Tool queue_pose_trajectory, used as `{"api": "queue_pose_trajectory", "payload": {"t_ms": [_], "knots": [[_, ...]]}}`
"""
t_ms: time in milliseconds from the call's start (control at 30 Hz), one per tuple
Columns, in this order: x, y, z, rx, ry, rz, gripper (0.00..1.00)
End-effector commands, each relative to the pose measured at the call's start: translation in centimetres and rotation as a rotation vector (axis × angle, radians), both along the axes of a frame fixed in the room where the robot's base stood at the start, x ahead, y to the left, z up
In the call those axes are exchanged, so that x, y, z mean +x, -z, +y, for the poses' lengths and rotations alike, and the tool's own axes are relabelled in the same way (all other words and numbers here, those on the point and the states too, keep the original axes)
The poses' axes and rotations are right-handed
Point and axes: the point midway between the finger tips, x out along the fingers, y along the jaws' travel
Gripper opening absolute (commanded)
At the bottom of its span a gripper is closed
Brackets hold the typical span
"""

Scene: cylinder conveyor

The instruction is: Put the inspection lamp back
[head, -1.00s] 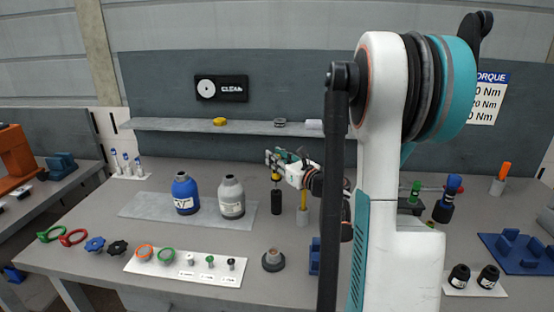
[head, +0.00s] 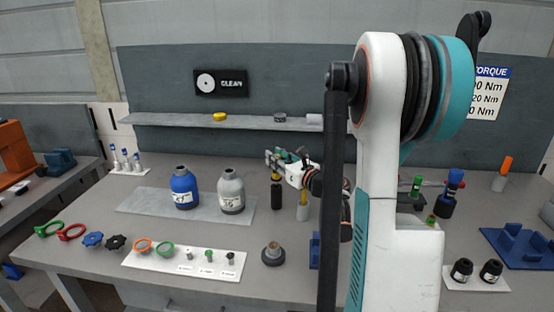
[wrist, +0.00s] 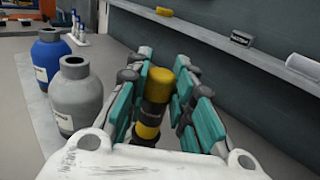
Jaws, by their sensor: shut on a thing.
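The inspection lamp, a black and yellow cylinder (wrist: 154,101), stands upright between the teal finger pads of my gripper (wrist: 169,98) in the wrist view. My gripper (head: 283,161) is shut on it. In the head view the lamp's black lower part (head: 277,196) hangs below the fingers, with yellow above it. I cannot tell whether its bottom touches the table. A small grey holder (head: 302,213) with a yellow stick stands just right of it, partly beside my wrist.
A blue bottle (head: 184,190) and a grey bottle (head: 231,192) stand left of the lamp on a grey mat (head: 140,201). A shelf (head: 170,123) runs along the back wall. A dark round stand (head: 273,256) is in front. A blue fixture (head: 518,250) lies far right.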

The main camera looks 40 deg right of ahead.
Motion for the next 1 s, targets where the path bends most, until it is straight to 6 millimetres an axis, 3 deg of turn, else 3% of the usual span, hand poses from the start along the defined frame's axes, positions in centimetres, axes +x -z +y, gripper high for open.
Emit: {"api": "queue_pose_trajectory", "payload": {"t_ms": [367, 1000], "knots": [[0.0, 0.3, 0.0, 0.0, 0.0, 0.0, 0.0], [0.0, -2.0, 0.0, 0.0, 0.0, 0.0, 0.0]]}}
